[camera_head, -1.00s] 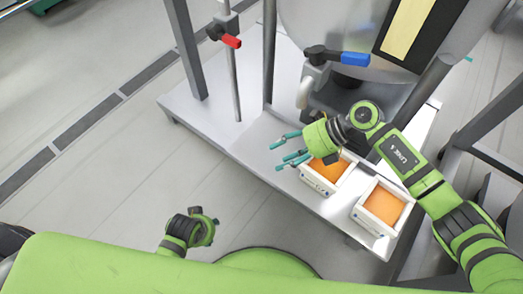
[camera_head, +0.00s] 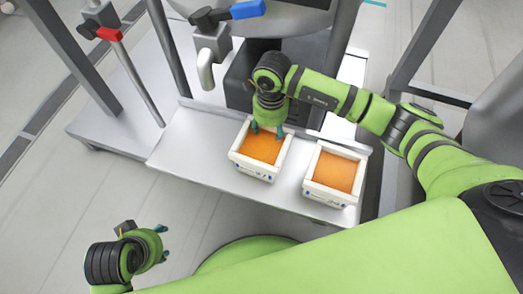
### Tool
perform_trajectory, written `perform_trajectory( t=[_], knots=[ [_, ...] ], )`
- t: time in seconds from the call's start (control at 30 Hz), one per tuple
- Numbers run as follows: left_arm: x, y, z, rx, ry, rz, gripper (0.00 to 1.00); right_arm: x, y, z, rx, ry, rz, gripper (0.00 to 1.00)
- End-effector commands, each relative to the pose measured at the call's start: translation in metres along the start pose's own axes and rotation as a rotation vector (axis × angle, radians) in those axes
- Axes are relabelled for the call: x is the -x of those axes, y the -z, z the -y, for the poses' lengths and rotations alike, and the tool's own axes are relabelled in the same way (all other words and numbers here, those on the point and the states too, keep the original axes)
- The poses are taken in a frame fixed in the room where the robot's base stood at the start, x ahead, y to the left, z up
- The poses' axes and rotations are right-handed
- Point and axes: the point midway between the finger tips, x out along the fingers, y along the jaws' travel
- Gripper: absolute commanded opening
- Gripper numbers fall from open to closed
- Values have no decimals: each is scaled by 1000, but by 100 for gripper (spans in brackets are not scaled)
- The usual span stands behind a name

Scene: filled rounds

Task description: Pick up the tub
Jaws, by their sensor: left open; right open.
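Two white square tubs filled with orange stuff stand on the grey metal shelf. The left tub (camera_head: 251,168) is under my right gripper (camera_head: 267,132). That gripper points down, with its teal fingertips at the tub's far part, over or just at the orange surface; I cannot tell whether they touch it. The right tub (camera_head: 330,197) stands beside it, with a narrow gap between them. My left gripper (camera_head: 163,243) is at the lower left, open and empty over the floor, away from both tubs.
The metal shelf (camera_head: 185,160) is bare to the left of the tubs. A spout (camera_head: 206,72) with a blue-handled valve (camera_head: 247,10) is behind them. A red-handled valve (camera_head: 108,34) stands at upper left. Grey frame posts rise on both sides.

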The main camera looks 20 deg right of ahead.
Motion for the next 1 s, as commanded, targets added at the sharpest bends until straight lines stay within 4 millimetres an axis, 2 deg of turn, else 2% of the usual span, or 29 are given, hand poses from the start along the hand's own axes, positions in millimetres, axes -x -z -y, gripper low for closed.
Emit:
perform_trajectory(
  t=[0.07,0.27,0.3,0.37,0.4,0.43,0.83,1.0],
  knots=[
    [3,0,0,0,1,-3,51,-6,0,0,-1,0,1,52],
    [4,0,0,0,1,-2,51,-6,0,0,0,0,2,52],
    [4,0,0,0,1,-2,51,-6,0,0,0,-1,2,48],
    [4,0,0,0,1,-3,51,-5,0,0,0,-1,2,24],
    [4,0,0,0,1,-3,51,-5,0,0,0,-1,2,8],
    [4,0,0,0,1,-3,51,-5,0,0,0,-1,2,0],
    [4,0,0,0,1,-4,51,-3,-2,0,-1,0,6,0],
    [4,1,0,0,1,-5,51,6,-2,1,0,1,6,0]
  ],
)
